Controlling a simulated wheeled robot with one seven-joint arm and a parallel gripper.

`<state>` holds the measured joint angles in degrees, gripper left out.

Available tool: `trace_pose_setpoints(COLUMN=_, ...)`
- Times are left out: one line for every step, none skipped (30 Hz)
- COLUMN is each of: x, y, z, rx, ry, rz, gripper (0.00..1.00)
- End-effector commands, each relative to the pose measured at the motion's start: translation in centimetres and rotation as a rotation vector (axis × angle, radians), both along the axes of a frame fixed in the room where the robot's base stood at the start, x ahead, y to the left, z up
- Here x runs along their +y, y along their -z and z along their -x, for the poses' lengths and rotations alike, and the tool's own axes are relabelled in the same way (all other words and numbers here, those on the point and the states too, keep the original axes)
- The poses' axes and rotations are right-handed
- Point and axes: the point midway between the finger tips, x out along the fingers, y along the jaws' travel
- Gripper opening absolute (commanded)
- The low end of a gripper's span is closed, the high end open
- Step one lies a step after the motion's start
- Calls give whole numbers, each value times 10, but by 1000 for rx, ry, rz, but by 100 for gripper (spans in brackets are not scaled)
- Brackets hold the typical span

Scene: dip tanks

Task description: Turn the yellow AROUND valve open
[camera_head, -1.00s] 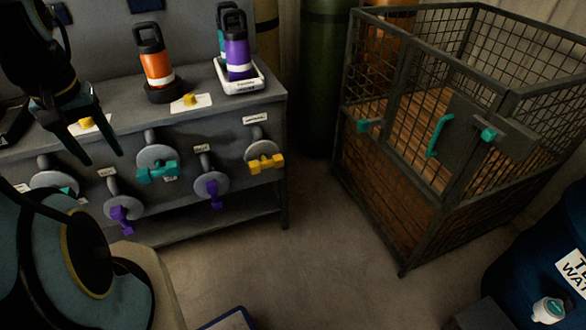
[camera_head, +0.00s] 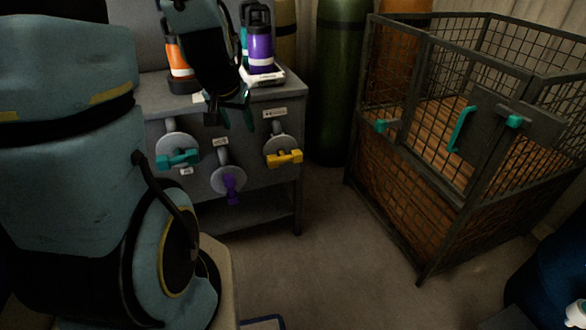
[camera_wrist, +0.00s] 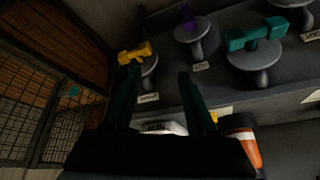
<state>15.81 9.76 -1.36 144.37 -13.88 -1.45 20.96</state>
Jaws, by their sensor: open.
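The yellow valve (camera_head: 284,158) is a yellow handle on a grey round disc at the right end of the grey cabinet's front. A small label, too small to read, sits above it. My gripper (camera_head: 235,127) is open and empty, up and to the left of the yellow valve, in front of the cabinet's top edge. In the wrist view the yellow valve (camera_wrist: 135,53) shows beyond and left of my gripper's fingers (camera_wrist: 155,88), apart from them. The handle lies roughly level in the head view.
Teal (camera_head: 178,159) and purple (camera_head: 230,187) valves sit left of the yellow one. Orange (camera_head: 176,62) and purple (camera_head: 260,48) bottles stand on the cabinet top. A mesh cage (camera_head: 420,190) stands right, with clear floor (camera_head: 325,235) between. A green cylinder (camera_head: 343,90) stands behind.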

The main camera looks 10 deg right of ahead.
Motion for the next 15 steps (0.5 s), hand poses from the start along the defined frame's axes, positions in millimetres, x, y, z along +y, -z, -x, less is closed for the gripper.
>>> trace_pose_setpoints(x=-8, y=16, z=-5, rx=-27, ry=23, rz=-4, gripper=57)
trace_pose_setpoints(x=-11, y=21, z=-9, rx=-45, ry=36, rz=-9, gripper=57)
trace_pose_setpoints(x=-17, y=28, z=-14, rx=-72, ry=53, rz=-15, gripper=57)
trace_pose_setpoints(x=-22, y=34, z=-17, rx=-94, ry=70, rz=-21, gripper=57)
trace_pose_setpoints(x=-26, y=40, z=-21, rx=-117, ry=84, rz=-27, gripper=57)
trace_pose_setpoints(x=-33, y=50, z=-27, rx=-151, ry=107, rz=-39, gripper=57)
trace_pose_setpoints(x=-38, y=58, z=-31, rx=-179, ry=123, rz=-50, gripper=57)
trace_pose_setpoints(x=-43, y=66, z=-36, rx=-207, ry=140, rz=-63, gripper=57)
trace_pose_setpoints(x=-52, y=78, z=-43, rx=-252, ry=165, rz=-83, gripper=57)
trace_pose_setpoints(x=-58, y=88, z=-47, rx=-288, ry=186, rz=-103, gripper=57)
trace_pose_setpoints(x=-64, y=97, z=-52, rx=-327, ry=206, rz=-126, gripper=57)
trace_pose_setpoints(x=-72, y=110, z=-58, rx=-377, ry=231, rz=-159, gripper=57)
trace_pose_setpoints(x=-78, y=119, z=-61, rx=-414, ry=250, rz=-188, gripper=57)
trace_pose_setpoints(x=-83, y=127, z=-65, rx=-451, ry=266, rz=-218, gripper=57)
trace_pose_setpoints(x=-90, y=138, z=-69, rx=-500, ry=288, rz=-263, gripper=57)
